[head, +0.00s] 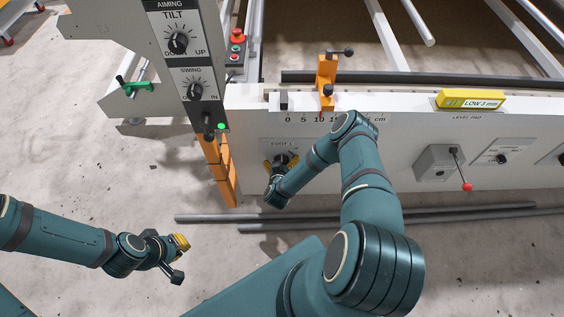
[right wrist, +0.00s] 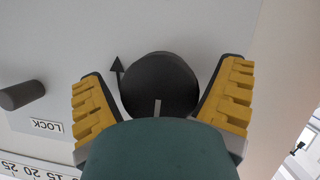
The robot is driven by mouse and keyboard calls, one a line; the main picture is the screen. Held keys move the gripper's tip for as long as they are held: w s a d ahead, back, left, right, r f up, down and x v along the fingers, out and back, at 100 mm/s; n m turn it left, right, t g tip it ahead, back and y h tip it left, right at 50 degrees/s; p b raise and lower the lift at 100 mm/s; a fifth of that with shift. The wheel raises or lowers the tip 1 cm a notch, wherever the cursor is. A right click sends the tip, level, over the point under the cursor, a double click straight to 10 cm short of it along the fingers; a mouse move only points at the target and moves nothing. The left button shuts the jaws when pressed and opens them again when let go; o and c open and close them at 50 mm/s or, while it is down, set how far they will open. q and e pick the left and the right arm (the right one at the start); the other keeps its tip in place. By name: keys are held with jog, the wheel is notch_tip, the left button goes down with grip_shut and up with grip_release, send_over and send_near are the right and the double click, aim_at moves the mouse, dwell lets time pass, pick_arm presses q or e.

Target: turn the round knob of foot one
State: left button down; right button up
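The round black knob of foot one (right wrist: 160,80) is on a pale panel in the right wrist view, with a white mark on its lower face and a black pointer arrow (right wrist: 117,66) beside it. In the head view the knob (head: 283,156) is partly hidden by my right gripper (head: 280,164), under a small label. My right gripper (right wrist: 162,98) has its yellow-padded fingers spread on either side of the knob. I cannot tell whether they touch it. My left gripper (head: 181,260) is open and empty, above the floor at the lower left.
A black peg (right wrist: 22,95) and a LOCK label (right wrist: 46,126) are near the knob. An orange clamp (head: 326,82) stands on the scaled rail. A red-tipped lever (head: 467,186) is to the right. An upright panel carries TILT (head: 178,43) and SWING (head: 194,90) knobs. Grey pipes (head: 440,213) lie on the floor.

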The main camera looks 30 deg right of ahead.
jog(key=c, duration=0.9)
jog(key=shift+m, duration=0.3)
jog(key=shift+c, duration=0.2)
jog(key=m+t+y, duration=0.1)
jog(key=m+y, duration=0.1)
jog(key=m, duration=0.1)
jog(key=shift+m+t+y, duration=0.3)
jog(key=shift+m, duration=0.1)
jog(key=m+t+y, duration=0.1)
jog(key=m, duration=0.1)
jog(key=m+y, duration=0.1)
jog(key=shift+a+m+t, duration=0.15)
jog(key=shift+m+t, duration=0.25)
jog(key=m+t, duration=0.2)
jog(key=m, duration=0.2)
jog(key=shift+m+y, duration=0.4)
jog(key=m+t, duration=0.1)
jog(key=m, duration=0.1)
jog(key=m+t, duration=0.1)
jog(key=m, duration=0.2)
jog(key=shift+w+a+r+t, duration=0.1)
jog(key=shift+r+t, duration=0.1)
jog(key=shift+t, duration=0.1)
jog(key=shift+m, duration=0.3)
jog(key=o, duration=1.2)
